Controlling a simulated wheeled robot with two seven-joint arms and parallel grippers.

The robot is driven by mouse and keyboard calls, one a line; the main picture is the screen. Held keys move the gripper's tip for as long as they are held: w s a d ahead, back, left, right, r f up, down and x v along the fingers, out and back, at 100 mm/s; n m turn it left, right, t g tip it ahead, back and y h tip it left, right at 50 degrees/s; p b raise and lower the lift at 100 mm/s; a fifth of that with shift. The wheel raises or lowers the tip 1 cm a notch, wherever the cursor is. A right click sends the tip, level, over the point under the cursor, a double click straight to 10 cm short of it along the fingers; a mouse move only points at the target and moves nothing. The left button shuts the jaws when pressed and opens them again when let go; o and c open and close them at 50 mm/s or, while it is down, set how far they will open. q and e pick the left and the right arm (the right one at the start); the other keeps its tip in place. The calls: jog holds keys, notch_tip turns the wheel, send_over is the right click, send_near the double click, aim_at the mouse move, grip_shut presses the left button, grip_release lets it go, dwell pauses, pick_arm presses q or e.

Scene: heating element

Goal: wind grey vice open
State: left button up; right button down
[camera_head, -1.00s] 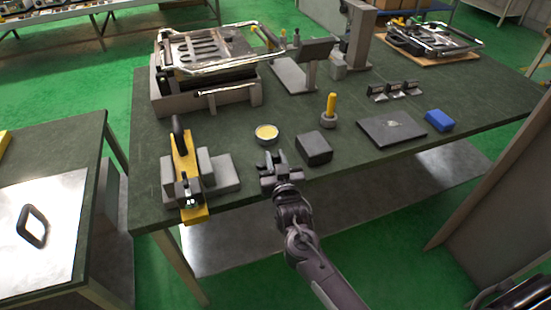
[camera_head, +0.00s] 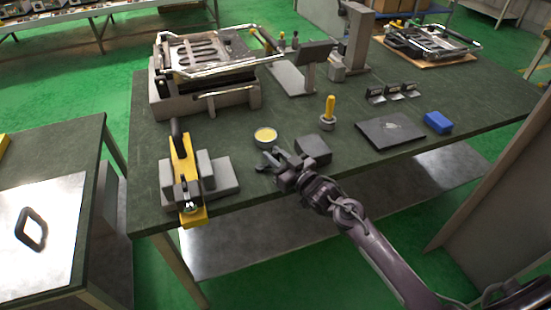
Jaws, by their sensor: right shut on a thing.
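The grey vice (camera_head: 222,182) stands at the front left of the green-topped bench, with grey blocks on either side of a long yellow piece (camera_head: 181,150). A black handle (camera_head: 176,128) rises at the yellow piece's far end. A small shiny metal part (camera_head: 190,207) shows at the vice's near end. My right gripper (camera_head: 273,162) is right of the vice and apart from it, near the bench's front edge. It is shut on a small dark thing (camera_head: 261,168), too small to identify. My left gripper is out of view.
Near my right gripper are a round yellow-topped tin (camera_head: 265,134) and a dark block (camera_head: 314,148). A yellow-handled tool (camera_head: 329,110), a dark plate (camera_head: 391,131) and a blue block (camera_head: 438,122) lie farther right. A metal fixture (camera_head: 205,95) stands behind the vice.

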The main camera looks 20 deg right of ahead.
jog(key=shift+w+n+y, duration=0.1)
jog(key=shift+n+y, duration=0.2)
jog(key=shift+y, duration=0.2)
jog(key=c, duration=1.3)
grip_release()
jog(key=shift+o, duration=0.2)
jog(key=shift+v, duration=3.9)
jog(key=shift+r, duration=0.1)
